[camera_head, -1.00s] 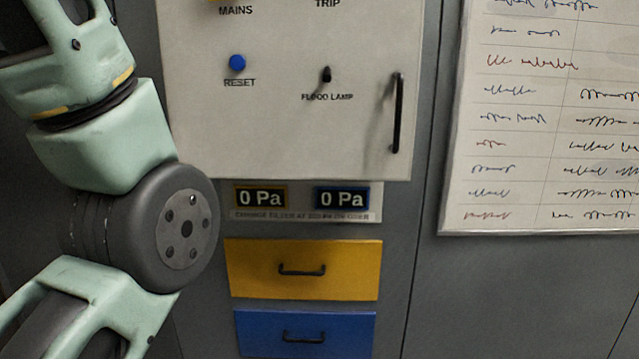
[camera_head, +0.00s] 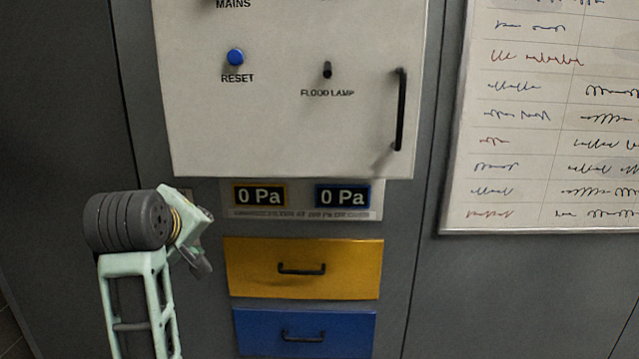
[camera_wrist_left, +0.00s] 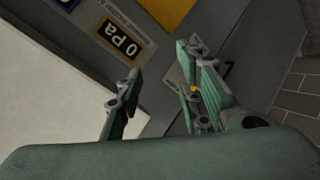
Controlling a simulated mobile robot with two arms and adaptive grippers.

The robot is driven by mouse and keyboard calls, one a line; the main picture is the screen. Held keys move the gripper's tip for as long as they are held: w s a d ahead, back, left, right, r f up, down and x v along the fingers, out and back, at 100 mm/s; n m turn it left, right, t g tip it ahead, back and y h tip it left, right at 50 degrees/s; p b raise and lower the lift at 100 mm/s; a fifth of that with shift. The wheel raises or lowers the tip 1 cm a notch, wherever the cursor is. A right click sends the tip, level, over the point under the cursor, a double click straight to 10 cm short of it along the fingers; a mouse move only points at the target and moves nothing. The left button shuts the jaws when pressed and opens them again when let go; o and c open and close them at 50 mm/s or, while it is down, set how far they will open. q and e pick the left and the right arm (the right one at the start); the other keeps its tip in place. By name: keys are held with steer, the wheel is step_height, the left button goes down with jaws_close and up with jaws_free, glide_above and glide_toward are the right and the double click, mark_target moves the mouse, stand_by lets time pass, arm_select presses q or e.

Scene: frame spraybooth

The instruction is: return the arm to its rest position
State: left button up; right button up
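My left arm (camera_head: 138,290) rises from the bottom left of the head view and bends at a dark grey joint (camera_head: 128,221). Beyond the joint, a short pale green part points right and down, and my left gripper (camera_head: 197,262) shows only in small part there. In the left wrist view the two green fingers of the left gripper (camera_wrist_left: 159,62) stand apart with nothing visible held between them. The gripper is to the left of the pressure displays and the yellow drawer. My right gripper is in neither view.
A white panel box (camera_head: 290,120) has a blue reset button (camera_head: 235,57), a black flood lamp switch (camera_head: 327,70) and a handle (camera_head: 400,110). Below are two displays reading 0 Pa (camera_head: 258,195), a yellow drawer (camera_head: 340,257) and a blue drawer (camera_head: 350,325), both shut. A written chart (camera_head: 545,130) hangs right.

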arm_select(q)
steer(key=s+f+m+g, duration=0.25)
steer(key=s+f, duration=0.45)
steer(key=f, duration=0.4)
steer(key=s+f+m+g, duration=0.1)
steer(key=s+f+m, duration=0.2)
steer(key=s+f, duration=0.6)
steer(key=s+f+m+g, duration=0.25)
steer(key=s+f, duration=0.25)
steer(key=f, duration=0.8)
steer(key=s+d+f+m+g+h, duration=0.15)
steer(key=s+f, duration=0.25)
steer(key=s, duration=0.4)
steer(key=s+d+f+m+g, duration=0.1)
steer(key=s+f+m, duration=0.25)
steer(key=s, duration=0.45)
step_height(320, 180, down, 29)
steer(key=s+g+b, duration=0.1)
steer(key=s+b, duration=0.1)
steer(key=b, duration=0.1)
steer(key=s+a+f+g+b, duration=0.1)
steer(key=s+a+f+b, duration=0.1)
steer(key=s+f, duration=1.5)
step_height(320, 180, down, 2)
steer(key=shift+a+b, duration=0.3)
steer(key=shift+a, duration=0.15)
steer(key=shift+y, duration=0.25)
